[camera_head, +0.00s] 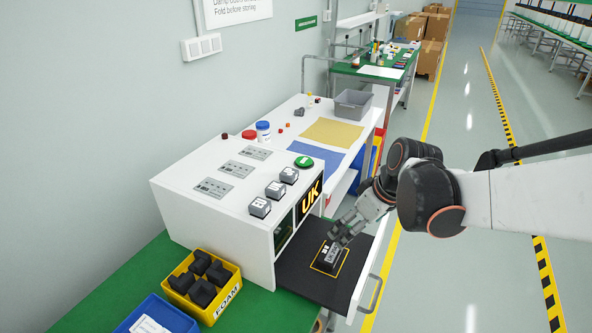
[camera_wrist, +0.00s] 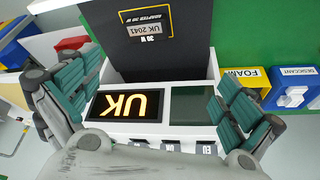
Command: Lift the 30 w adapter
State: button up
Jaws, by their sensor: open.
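The 30 W adapter, a dark block (camera_head: 328,257), sits on a black pull-out tray (camera_head: 305,277) inside a yellow outline in the head view. In the wrist view its grey label (camera_wrist: 144,30) reads "UK 2041" and "30 W" at the top, beside yellow "ADAPTER 30 W" print on the tray. My gripper (camera_head: 342,236) is by the adapter in the head view and partly covers it. In the wrist view my gripper (camera_wrist: 155,92) has its teal-padded fingers spread wide with nothing between them.
A white console with a lit "UK" display (camera_head: 310,198) stands directly behind the tray. The tray's metal handle (camera_head: 375,293) is at its right. A yellow FOAM bin (camera_head: 228,303) and a blue bin (camera_head: 160,318) stand left on a green bench. The floor to the right is clear.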

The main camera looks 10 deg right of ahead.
jog(key=w+d+f+n+g+y+p, duration=0.1)
jog(key=w+d+f+n+p, duration=0.15)
jog(key=w+f+n, duration=0.35)
jog(key=m+b, duration=0.1)
jog(key=b, duration=0.2)
send_over(330, 251)
jog(key=s+d, duration=0.2)
jog(key=f, duration=0.8)
jog(key=shift+w+f, duration=0.25)
jog(key=shift+f, duration=0.1)
jog(key=b+x, duration=0.2)
jog(key=x, duration=0.3)
jog(key=shift+f, duration=0.1)
jog(key=c, duration=1.1)
